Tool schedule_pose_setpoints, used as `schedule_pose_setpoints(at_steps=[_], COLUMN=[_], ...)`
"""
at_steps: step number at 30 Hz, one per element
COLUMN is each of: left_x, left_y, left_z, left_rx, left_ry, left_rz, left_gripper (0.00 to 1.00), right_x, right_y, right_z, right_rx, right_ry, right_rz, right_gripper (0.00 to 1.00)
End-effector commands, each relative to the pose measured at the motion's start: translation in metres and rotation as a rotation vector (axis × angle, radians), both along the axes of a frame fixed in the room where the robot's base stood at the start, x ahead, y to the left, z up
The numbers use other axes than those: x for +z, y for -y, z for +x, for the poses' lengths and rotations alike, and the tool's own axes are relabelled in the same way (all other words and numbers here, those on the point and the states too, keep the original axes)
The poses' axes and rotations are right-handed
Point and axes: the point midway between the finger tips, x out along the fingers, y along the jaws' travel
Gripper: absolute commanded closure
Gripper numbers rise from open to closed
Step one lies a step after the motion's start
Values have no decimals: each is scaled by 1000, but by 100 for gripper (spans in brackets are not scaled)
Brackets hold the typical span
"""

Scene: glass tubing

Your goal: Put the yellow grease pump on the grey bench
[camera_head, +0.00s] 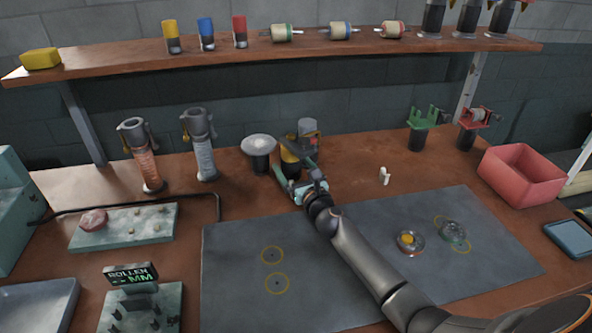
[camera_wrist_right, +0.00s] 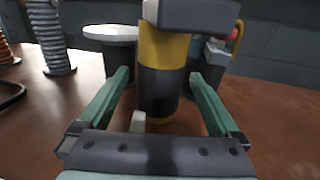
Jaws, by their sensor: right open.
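The yellow grease pump (camera_head: 290,160) stands upright at the back of the brown table, partly hidden by my right gripper (camera_head: 296,173). In the right wrist view the pump (camera_wrist_right: 163,48) is a yellow cylinder with a wide black band and a dark grey block on top. The two green fingers of my right gripper are open, one on each side of it, with gaps visible. I cannot tell how far they reach past it. A flat grey work surface (camera_head: 350,255) with yellow rings lies in front, partly covered by my right arm. My left gripper is not in view.
A white-topped dark pot (camera_head: 259,146) stands left of the pump, and a grey-topped item (camera_head: 307,130) stands close behind. Two grey-headed pumps (camera_head: 141,150) are farther left. Two round parts (camera_head: 410,241) lie on the work surface's right; its left is largely clear.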

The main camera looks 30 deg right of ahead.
Motion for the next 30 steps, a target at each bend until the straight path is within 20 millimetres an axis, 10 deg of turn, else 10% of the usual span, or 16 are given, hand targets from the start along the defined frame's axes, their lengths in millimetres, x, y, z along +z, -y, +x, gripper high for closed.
schedule_pose_setpoints(at_steps=[30], left_x=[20], left_y=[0], left_z=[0], left_rx=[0], left_ry=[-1], left_rz=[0], left_gripper=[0], right_x=[3], right_y=[-13], right_z=[-119], right_rx=[-1], right_ry=[0], right_rz=[0], right_gripper=[2])
